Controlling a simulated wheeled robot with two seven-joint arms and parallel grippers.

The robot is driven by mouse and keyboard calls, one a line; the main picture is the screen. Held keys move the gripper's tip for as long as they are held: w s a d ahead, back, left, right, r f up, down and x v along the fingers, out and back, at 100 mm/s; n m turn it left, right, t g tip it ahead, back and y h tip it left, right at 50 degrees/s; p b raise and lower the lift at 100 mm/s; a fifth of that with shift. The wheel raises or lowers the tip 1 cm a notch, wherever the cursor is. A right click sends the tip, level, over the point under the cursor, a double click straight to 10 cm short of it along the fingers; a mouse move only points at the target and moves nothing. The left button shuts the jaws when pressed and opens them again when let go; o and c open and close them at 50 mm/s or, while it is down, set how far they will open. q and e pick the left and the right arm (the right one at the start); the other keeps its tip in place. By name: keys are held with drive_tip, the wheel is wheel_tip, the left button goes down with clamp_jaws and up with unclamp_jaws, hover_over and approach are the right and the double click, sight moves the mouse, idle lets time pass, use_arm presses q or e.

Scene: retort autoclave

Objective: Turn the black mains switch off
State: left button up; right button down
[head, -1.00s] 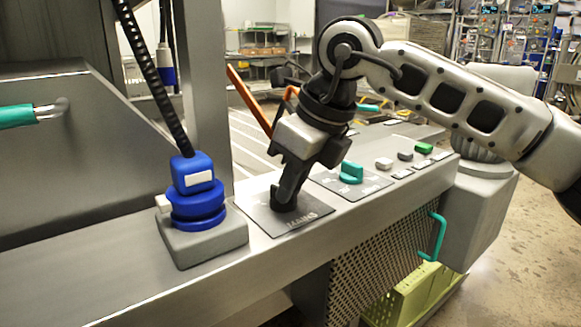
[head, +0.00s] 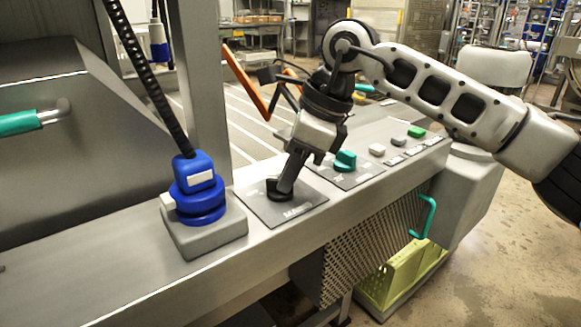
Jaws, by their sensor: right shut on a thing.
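The black mains switch (head: 279,195) sits on a grey plate (head: 300,212) lettered MAINS, on the steel console ledge. My right gripper (head: 284,188) reaches down over the switch from the upper right, its fingers tilted and shut on the switch's knob. The fingers hide part of the knob, so its exact angle is hard to read. My left gripper is not in view.
A blue plug (head: 197,190) with a black cable stands on a grey socket block left of the switch. A teal knob (head: 345,161), white button (head: 377,149) and green button (head: 416,131) lie to the right. An orange lever (head: 247,82) rises behind. A teal handle (head: 425,216) is below the ledge.

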drive_tip(key=shift+r, duration=0.1)
drive_tip(key=c, duration=1.4)
unclamp_jaws()
drive_tip(key=shift+c, duration=0.2)
drive_tip(key=p+v, duration=0.3)
drive_tip(key=v, duration=1.3)
